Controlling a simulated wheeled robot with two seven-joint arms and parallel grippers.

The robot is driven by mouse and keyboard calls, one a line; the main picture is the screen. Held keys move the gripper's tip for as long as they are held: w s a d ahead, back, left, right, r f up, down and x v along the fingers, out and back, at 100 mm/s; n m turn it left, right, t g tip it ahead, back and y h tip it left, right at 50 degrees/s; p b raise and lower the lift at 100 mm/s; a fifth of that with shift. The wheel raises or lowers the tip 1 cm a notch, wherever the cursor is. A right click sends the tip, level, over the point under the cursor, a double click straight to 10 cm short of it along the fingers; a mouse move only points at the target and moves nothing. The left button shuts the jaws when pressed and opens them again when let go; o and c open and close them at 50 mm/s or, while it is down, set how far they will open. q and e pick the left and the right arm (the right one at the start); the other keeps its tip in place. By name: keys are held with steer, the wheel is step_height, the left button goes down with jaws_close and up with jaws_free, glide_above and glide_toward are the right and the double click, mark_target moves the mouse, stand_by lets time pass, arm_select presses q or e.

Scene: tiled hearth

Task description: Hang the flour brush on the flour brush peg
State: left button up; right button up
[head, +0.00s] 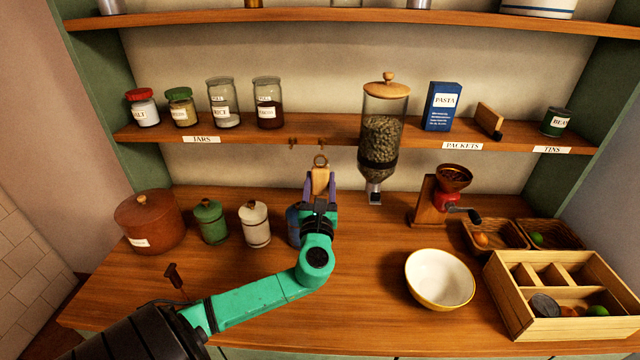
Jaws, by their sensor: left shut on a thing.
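The flour brush (320,181) has a pale wooden body with a metal ring at its top. My left gripper (320,187) is shut on it and holds it upright, ring up, over the back of the counter. Two small hook-like pegs show at the front edge of the lower shelf, a left peg (295,143) and a right peg (322,143). The brush's ring appears just below the right peg; I cannot tell whether they touch. I cannot read which peg is for the flour brush. The brush's lower part is hidden by the gripper. My right gripper is not in view.
The lower shelf (290,130) holds jars at left. A glass dispenser (380,140) stands close right of the brush. A blue canister (293,225) is partly hidden behind my gripper. A white canister (255,225) stands left, a bowl (440,278) and a grinder (430,205) right.

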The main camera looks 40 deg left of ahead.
arm_select(q)
steer(key=w+a+f+b, duration=0.1)
steer(key=w+a+b, duration=0.3)
steer(key=w, duration=0.3)
steer(key=shift+w+a+f, duration=0.15)
steer(key=shift+w+a, duration=0.05)
steer(key=shift+a, duration=0.6)
stand_by(0.4)
steer(key=o, duration=1.4)
steer(key=shift+s+d, duration=0.2)
steer(key=shift+s, duration=0.05)
steer(key=shift+p+v, duration=0.75)
steer(key=shift+v, duration=1.15)
steer(key=shift+s+d, duration=0.1)
